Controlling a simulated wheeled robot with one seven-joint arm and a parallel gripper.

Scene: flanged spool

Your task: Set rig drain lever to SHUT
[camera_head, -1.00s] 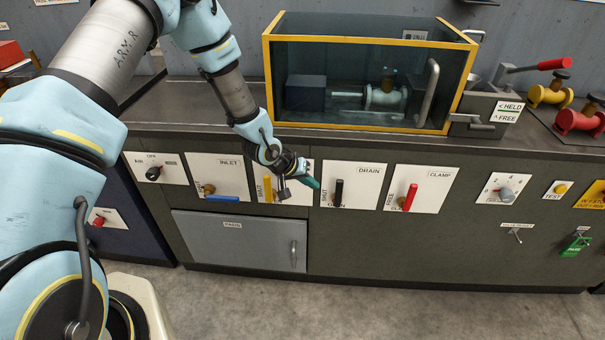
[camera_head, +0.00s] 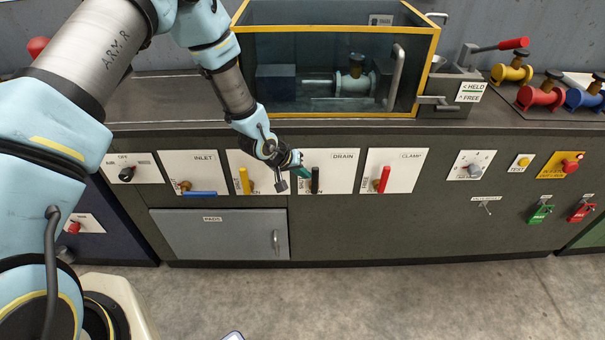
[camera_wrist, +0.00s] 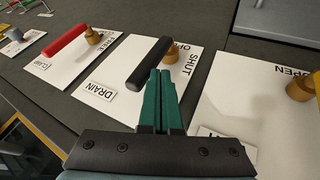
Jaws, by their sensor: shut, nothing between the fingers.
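The drain lever is a black bar handle (camera_head: 315,180) on a white DRAIN plate (camera_head: 343,178) in the front panel. It stands upright in the head view; the wrist view shows the handle (camera_wrist: 146,66), a brass pivot, and the words SHUT and a partly covered OPEN beside it. My gripper (camera_head: 304,172) has green fingers (camera_wrist: 160,78), shut and empty. It is at the plate's left edge, just left of the handle. The fingertips look very close to the handle; I cannot tell whether they touch it.
A yellow lever (camera_head: 244,181) is left of my gripper, and a red clamp lever (camera_head: 383,180) is to the right. A blue inlet lever (camera_head: 199,193) lies level farther left. A glass tank with a yellow frame (camera_head: 335,31) stands on the counter above.

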